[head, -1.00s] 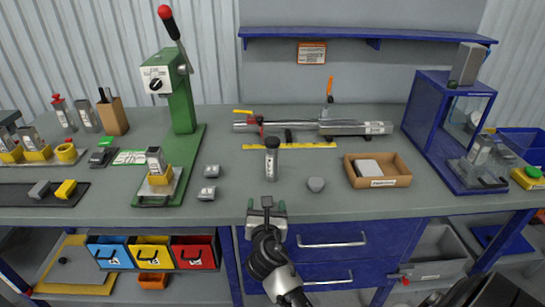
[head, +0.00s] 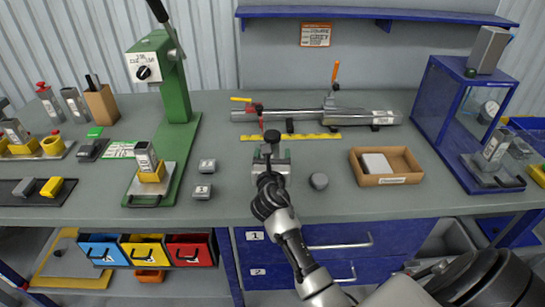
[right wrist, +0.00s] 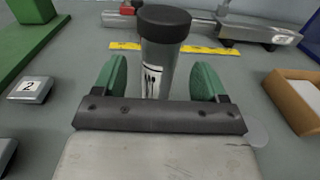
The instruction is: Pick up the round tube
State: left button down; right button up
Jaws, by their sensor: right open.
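The round tube (right wrist: 164,58) is a grey upright cylinder with a black cap and a white label, standing on the bench in the right wrist view. In the head view its black cap (head: 271,136) shows behind my right gripper, which hides most of its body. My right gripper (head: 271,157) is open. In the right wrist view its two green fingers (right wrist: 160,78) stand one on each side of the tube, with a gap on both sides. I cannot tell how far the tube is between them. My left gripper is not in view.
Small numbered blocks (head: 204,179) and a green press (head: 176,100) are at left. A yellow ruler (head: 300,137) and a clamped bar (head: 300,115) lie behind.

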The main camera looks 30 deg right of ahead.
jog(key=x, duration=0.3)
jog(key=shift+w, duration=0.25)
jog(key=shift+s, duration=0.1)
jog(key=shift+c, duration=0.3)
jog(key=c, duration=0.9)
jog(key=shift+c, duration=0.5)
jog(key=shift+r, duration=0.15)
